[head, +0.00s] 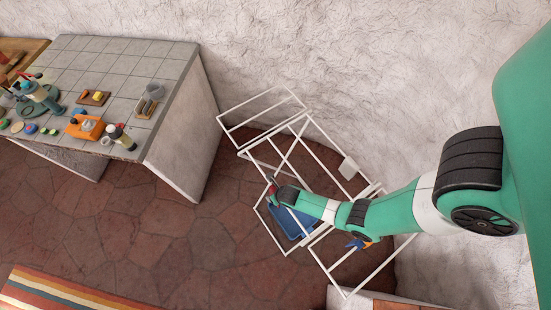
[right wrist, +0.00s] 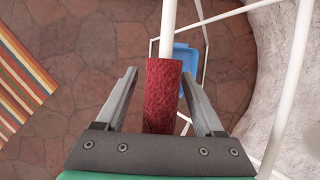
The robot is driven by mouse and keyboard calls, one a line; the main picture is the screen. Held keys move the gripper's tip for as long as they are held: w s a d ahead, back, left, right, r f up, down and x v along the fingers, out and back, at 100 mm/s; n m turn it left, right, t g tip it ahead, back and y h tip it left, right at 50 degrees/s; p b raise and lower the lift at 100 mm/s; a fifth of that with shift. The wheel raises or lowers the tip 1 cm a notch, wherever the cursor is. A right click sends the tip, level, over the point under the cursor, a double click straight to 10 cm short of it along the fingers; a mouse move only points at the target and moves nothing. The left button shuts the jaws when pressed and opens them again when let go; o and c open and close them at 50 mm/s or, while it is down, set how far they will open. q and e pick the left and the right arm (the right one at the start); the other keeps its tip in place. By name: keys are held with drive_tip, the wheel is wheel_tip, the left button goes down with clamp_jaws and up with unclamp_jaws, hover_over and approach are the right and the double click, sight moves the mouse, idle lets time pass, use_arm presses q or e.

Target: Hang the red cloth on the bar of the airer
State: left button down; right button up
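The red cloth (right wrist: 163,105) lies over a white bar of the airer (right wrist: 168,30) in the right wrist view. The bar comes out beyond its far end. My right gripper (right wrist: 160,78) is open, with one finger on each side of the cloth; a gap shows on the left, and the right fingertip is close to the cloth's edge. In the head view the white airer (head: 273,142) stands on the floor by the wall, and my right gripper (head: 272,186) is over its left part, with only a sliver of red showing there. My left gripper is not in view.
A blue basin (head: 285,225) is low down within the airer's frame. A small blue and orange item (head: 357,243) is near its right part. A tiled counter (head: 130,68) with several small objects stands at the left. A striped rug (head: 60,290) lies at front left.

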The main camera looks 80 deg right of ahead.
drive_tip(key=shift+r, duration=0.1)
drive_tip(key=p+v, duration=0.6)
drive_tip(key=v, duration=0.4)
drive_tip(key=shift+r, duration=0.25)
drive_tip(key=shift+s+a+r+p, duration=0.2)
drive_tip(key=shift+r+p, duration=0.25)
drive_tip(key=shift+p, duration=0.15)
